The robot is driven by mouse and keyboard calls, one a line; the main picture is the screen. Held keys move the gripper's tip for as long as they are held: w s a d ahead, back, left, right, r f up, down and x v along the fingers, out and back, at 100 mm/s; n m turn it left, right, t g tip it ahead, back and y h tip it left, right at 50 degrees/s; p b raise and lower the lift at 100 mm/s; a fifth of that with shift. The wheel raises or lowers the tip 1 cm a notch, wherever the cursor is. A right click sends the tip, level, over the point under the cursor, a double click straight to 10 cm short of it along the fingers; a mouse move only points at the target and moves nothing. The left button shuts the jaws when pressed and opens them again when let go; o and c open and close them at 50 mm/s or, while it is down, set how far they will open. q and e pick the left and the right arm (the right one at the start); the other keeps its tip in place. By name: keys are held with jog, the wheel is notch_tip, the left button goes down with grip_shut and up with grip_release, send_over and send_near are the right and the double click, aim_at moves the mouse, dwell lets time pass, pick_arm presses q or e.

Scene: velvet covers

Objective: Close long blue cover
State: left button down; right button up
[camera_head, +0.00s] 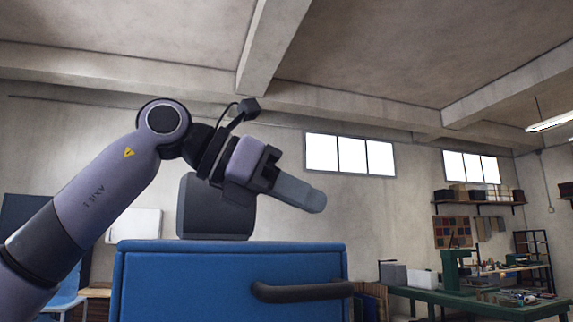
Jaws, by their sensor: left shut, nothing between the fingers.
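A blue box-like thing (190,285), which looks like the long blue cover, stands upright in front of me at the lower middle. It has a dark curved handle (300,292) on its right side. Its lower part is cut off by the picture's bottom edge. My left gripper (310,198) is above the blue cover, shut and empty, pointing right and slightly down. It appears apart from the cover and the handle. I cannot tell whether the cover is open or closed. My right gripper is not in view.
A dark grey rounded block (215,215) shows behind my left gripper, just above the blue top edge. A green workbench (480,302) with tools stands at the right. A blue chair (66,296) is at the lower left. The space right of my gripper is free.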

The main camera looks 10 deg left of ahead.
pick_arm(q)
jog(key=shift+w+d+f+g+y+p, duration=0.15)
jog(key=shift+d+f+g+y, duration=0.1)
jog(key=shift+f+y, duration=0.3)
jog(key=shift+w+d+f+g+y+p, duration=0.1)
jog(key=shift+w+d+f+g+y, duration=0.15)
jog(key=shift+f+y, duration=0.25)
jog(key=shift+w+d+f+g+y+p, duration=0.1)
jog(key=shift+d+f+g+y, duration=0.2)
jog(key=shift+f+y, duration=0.2)
jog(key=v, duration=0.7)
jog(key=shift+a, duration=0.1)
